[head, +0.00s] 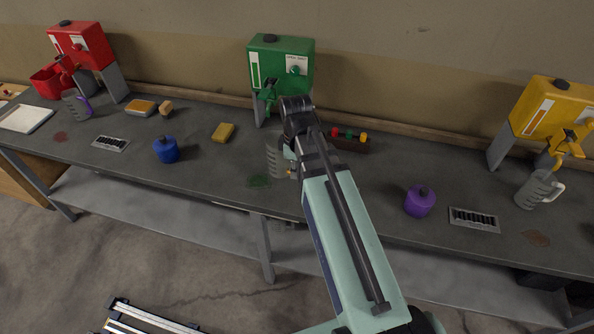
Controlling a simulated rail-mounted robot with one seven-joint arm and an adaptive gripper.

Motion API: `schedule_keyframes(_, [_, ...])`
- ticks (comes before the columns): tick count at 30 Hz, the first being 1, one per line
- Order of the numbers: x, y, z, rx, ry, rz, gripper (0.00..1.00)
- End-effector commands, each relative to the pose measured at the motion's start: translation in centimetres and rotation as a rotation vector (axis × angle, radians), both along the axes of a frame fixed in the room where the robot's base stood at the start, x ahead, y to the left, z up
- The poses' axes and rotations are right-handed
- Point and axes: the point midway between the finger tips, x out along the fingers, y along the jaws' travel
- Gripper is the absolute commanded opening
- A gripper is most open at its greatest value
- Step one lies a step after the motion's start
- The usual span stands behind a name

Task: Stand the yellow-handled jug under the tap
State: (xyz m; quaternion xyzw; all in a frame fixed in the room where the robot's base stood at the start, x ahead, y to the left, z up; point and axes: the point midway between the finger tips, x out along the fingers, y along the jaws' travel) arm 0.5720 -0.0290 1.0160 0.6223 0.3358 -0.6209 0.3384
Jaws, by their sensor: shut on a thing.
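A clear measuring jug (274,158) is at the bench's middle, just left of my arm and in front of the green tank (281,62). A small yellowish bit shows at its right side, where its handle meets my gripper (291,164). My gripper is shut on this jug and mostly hidden behind my arm. The green tank's tap (268,93) is behind and above the jug. The jug looks upright; whether its base touches the bench I cannot tell.
Other jugs stand by the red tank (75,104) and yellow tank (538,189). Coloured pieces (349,134) lie behind my arm.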

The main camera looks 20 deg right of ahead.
Motion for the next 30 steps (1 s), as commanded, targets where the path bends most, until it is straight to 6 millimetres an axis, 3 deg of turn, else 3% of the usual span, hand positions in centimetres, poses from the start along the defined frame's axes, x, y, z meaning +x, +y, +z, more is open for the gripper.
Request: schedule_keyframes(30, [4.4,-0.2,-8.5,0.0,0.0,-0.001,0.0])
